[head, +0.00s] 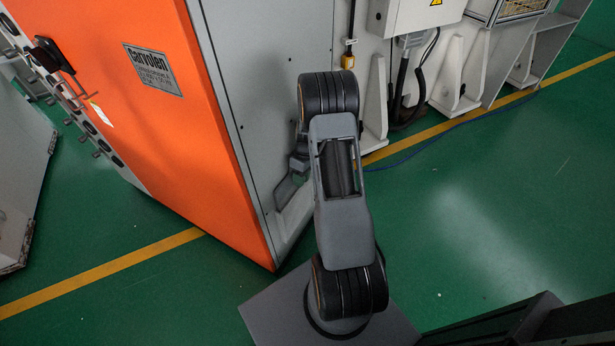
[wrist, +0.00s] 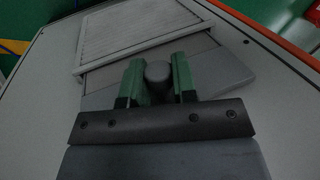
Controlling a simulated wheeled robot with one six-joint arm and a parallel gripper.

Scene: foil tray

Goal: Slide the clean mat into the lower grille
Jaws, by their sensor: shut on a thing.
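In the wrist view, my gripper (wrist: 158,85) has its two green fingers closed on either side of a grey rounded knob (wrist: 157,71). The knob stands in front of a flat grey plate (wrist: 222,72); I cannot tell how they join. A pale, framed, finely ribbed panel (wrist: 140,32) lies just beyond the fingers, tilted in the picture. It looks like a grille, but I cannot tell whether it is the lower one. No mat can be made out for certain.
An orange and grey cabinet (head: 185,110) stands left of my arm, its grey side facing it. White machine frames (head: 460,75) and a cable (head: 420,75) are at the back. Green floor (head: 480,220) is open to the right.

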